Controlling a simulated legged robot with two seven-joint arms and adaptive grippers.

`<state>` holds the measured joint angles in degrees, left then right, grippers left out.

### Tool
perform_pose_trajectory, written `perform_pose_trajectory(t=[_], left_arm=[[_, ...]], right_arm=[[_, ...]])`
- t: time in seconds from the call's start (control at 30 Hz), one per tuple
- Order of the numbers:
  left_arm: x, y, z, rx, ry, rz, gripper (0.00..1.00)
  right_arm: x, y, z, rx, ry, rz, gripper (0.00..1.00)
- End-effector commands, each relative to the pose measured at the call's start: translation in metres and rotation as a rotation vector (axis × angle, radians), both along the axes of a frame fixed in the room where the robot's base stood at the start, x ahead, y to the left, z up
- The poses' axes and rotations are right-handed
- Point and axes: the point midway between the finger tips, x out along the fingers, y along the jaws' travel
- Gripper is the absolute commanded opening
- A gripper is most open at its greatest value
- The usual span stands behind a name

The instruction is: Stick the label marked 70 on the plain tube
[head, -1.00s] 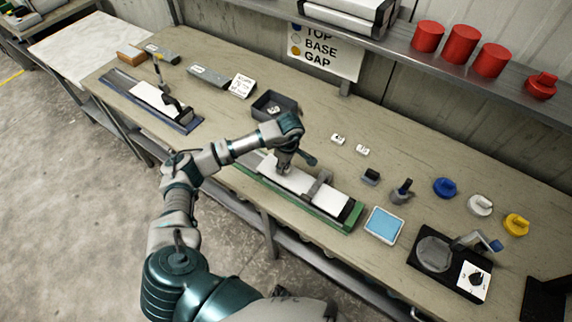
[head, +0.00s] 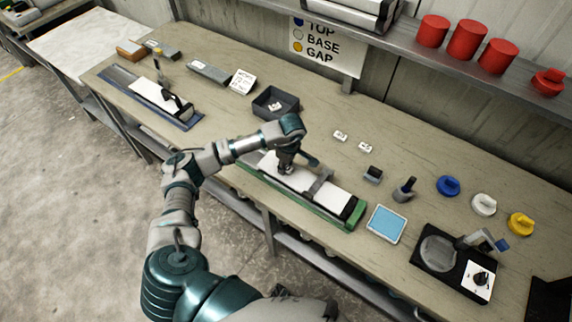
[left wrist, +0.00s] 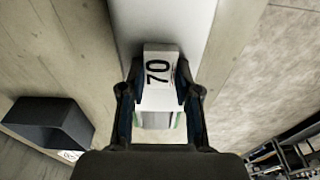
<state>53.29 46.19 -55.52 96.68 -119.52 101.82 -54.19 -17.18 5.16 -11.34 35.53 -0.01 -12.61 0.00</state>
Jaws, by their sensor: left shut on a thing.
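My left gripper (left wrist: 160,92) is shut on the label marked 70 (left wrist: 158,68), whose number reads clearly in the left wrist view. In the head view my left gripper (head: 284,168) is low over the left part of the white plain tube (head: 334,196), which lies in a green cradle (head: 322,216) with a grey clamp across it. The tube's pale surface (left wrist: 165,18) runs behind the label in the left wrist view. I cannot tell whether the label touches the tube. My right gripper is not in view.
A dark open tray (head: 275,103) holds a small label behind the arm. Two more labels (head: 341,135) lie on the bench. Another tube (head: 160,96) lies in a blue cradle at left. A blue pad (head: 385,224) and coloured caps (head: 448,185) are at right.

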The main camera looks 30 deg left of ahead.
Motion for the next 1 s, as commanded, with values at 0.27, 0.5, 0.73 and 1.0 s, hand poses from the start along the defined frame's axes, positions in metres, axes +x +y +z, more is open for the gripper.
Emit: perform_pose_trajectory(t=[0.27, 0.5, 0.73, 1.0], left_arm=[[0.000, 0.004, 0.000, 0.008, 0.002, 0.006, 0.44], [0.000, 0.003, 0.000, 0.006, 0.001, 0.004, 0.61], [0.000, 0.002, 0.000, 0.005, 0.001, 0.003, 0.86], [0.000, 0.001, 0.001, 0.005, 0.000, 0.003, 0.86]], right_arm=[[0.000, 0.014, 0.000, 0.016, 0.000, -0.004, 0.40], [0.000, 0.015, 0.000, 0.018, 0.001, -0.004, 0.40], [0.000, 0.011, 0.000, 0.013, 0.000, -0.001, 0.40], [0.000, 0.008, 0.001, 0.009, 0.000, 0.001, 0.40]])
